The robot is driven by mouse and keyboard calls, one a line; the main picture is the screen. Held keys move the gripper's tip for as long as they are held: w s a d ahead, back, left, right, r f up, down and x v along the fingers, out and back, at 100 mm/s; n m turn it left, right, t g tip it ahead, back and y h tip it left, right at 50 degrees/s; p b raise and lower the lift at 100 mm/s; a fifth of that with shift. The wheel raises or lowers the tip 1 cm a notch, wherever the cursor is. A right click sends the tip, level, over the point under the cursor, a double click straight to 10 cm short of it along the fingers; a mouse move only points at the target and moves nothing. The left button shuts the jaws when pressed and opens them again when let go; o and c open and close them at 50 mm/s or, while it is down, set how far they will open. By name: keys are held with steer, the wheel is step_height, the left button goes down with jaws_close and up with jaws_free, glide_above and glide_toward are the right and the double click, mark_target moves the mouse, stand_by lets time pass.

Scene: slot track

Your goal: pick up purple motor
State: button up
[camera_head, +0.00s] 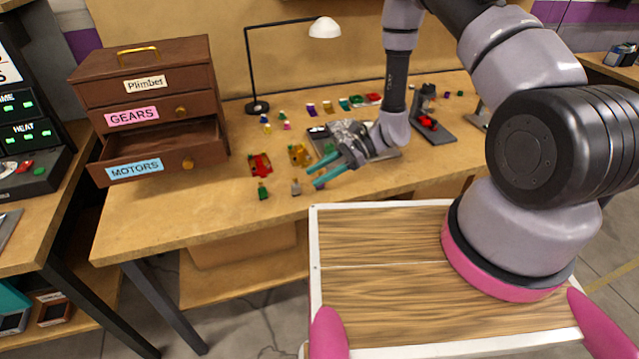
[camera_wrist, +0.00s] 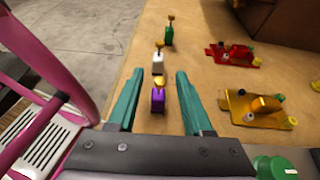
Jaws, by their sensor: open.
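The purple motor (camera_wrist: 158,101) stands upright on the table in the wrist view, with a yellow piece on top. My gripper (camera_wrist: 157,78) is open, and the motor shows between its two teal fingers with a gap on each side. I cannot tell how far the fingertips are above the table. In the head view my gripper (camera_head: 316,177) is low over the front part of the table, and the purple motor cannot be made out there.
A white motor (camera_wrist: 157,63) and a green motor (camera_wrist: 168,35) stand in line beyond the purple one. Red (camera_wrist: 233,54) and yellow (camera_wrist: 258,108) parts lie to the right. The MOTORS drawer (camera_head: 158,165) is open at the left. A lamp (camera_head: 257,105) stands behind.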

jaws_close()
steer(key=shift+r, duration=0.1)
